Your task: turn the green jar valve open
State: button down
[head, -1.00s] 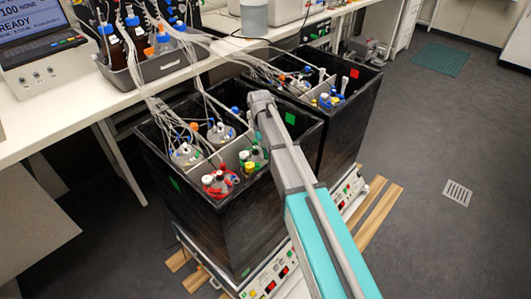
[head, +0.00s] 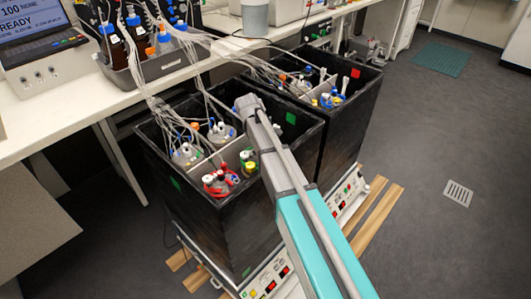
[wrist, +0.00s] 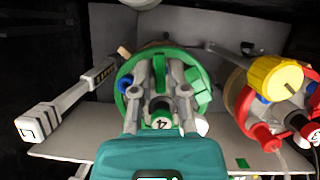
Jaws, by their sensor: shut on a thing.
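The green jar (wrist: 196,75) stands in the middle of the wrist view, with a green ring around its lid. My gripper (wrist: 161,88) reaches over this lid from below, its two grey fingers shut on the green valve (wrist: 162,101) between them. A round tag marked 4 shows between the fingers. The fingers cover much of the valve, so its exact angle is hard to tell. In the head view my arm reaches into the nearer black box (head: 225,220), and the gripper's fingers are hidden there.
A jar with red fittings and a yellow cap (wrist: 275,78) stands close on the right in the wrist view. A light rod-like part (wrist: 70,100) lies to the left. Several tubes (head: 165,112) run from the bench into the boxes. A pale divider (head: 205,165) splits the nearer box.

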dwell(0.4)
jog(key=c, duration=0.9)
grip_release()
jog(key=shift+m, duration=0.3)
